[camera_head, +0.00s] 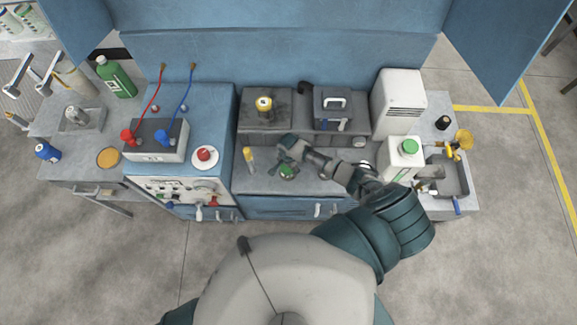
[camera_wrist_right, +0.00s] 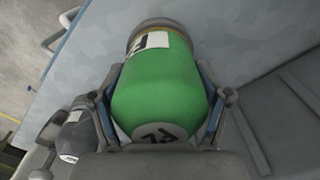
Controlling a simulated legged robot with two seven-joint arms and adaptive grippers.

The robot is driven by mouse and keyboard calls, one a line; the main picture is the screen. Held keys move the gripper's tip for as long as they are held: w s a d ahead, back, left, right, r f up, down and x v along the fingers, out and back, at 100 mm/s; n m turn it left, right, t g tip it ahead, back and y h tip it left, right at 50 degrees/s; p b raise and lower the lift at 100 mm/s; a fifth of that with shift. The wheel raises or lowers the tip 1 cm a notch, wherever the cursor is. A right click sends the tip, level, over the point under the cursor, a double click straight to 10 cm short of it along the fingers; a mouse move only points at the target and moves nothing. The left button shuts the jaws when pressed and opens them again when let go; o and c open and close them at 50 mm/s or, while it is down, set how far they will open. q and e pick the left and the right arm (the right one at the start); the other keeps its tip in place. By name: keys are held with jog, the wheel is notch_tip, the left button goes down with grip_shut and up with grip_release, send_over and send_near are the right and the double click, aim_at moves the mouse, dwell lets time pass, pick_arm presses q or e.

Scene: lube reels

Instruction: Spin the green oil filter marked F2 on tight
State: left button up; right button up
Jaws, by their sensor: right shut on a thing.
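In the head view the filter (camera_head: 287,171) shows as a small green patch at the gripper, over the front of the grey bench. A brownish metal band (camera_wrist_right: 150,29) rings the filter's far end; whether it is seated on a mount cannot be told. My left gripper is not in view.
A dark grey labelled object (camera_wrist_right: 75,135) is beside the gripper in the right wrist view. A yellow-topped item (camera_head: 249,158) stands left of the gripper. A white jug with a green cap (camera_head: 402,157) stands near my right forearm. A raised dark block (camera_head: 266,106) is behind.

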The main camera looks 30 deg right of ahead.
jog(key=shift+s+a+r+m+p, duration=0.1)
jog(key=shift+s+r+m+p, duration=0.05)
jog(key=shift+m+p, duration=0.95)
jog(key=shift+m, duration=0.2)
jog(key=shift+f+m, duration=0.25)
jog(key=shift+m, duration=0.95)
jog(key=shift+m, duration=1.1)
jog(key=m, duration=0.3)
